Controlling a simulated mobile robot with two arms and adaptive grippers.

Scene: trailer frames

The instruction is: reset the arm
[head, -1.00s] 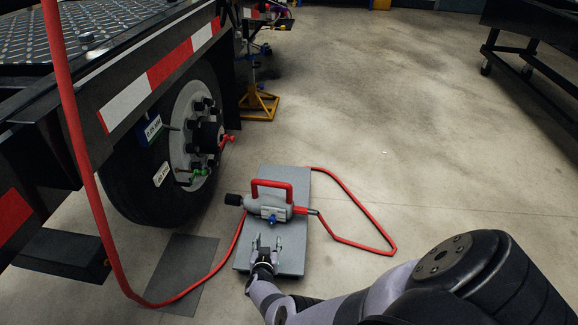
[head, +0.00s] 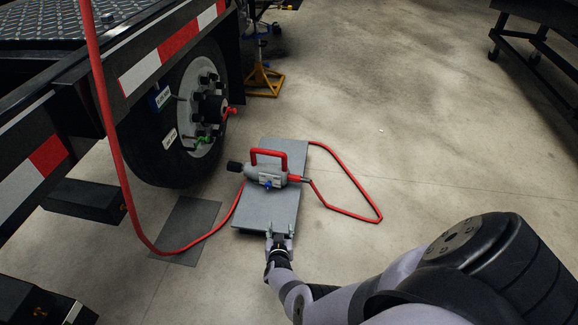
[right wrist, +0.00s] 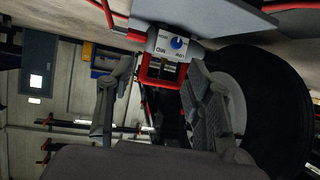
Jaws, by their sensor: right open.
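My right gripper (head: 280,235) is at the near edge of a grey board (head: 270,216) on the floor in the head view. It is open and empty, its two fingers apart. A grey tool with a red handle (head: 269,153) and a blue knob lies on the board, beyond the fingertips and apart from them. In the right wrist view the open fingers (right wrist: 163,78) frame the tool's face (right wrist: 160,44), which appears upside down. My left gripper is not in view.
A red hose (head: 118,170) runs from the trailer side past a dark floor mat (head: 187,229). The trailer wheel (head: 160,150) is on the left, with a yellow stand (head: 264,82) behind. A dark wheeled table (head: 540,40) stands at the far right.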

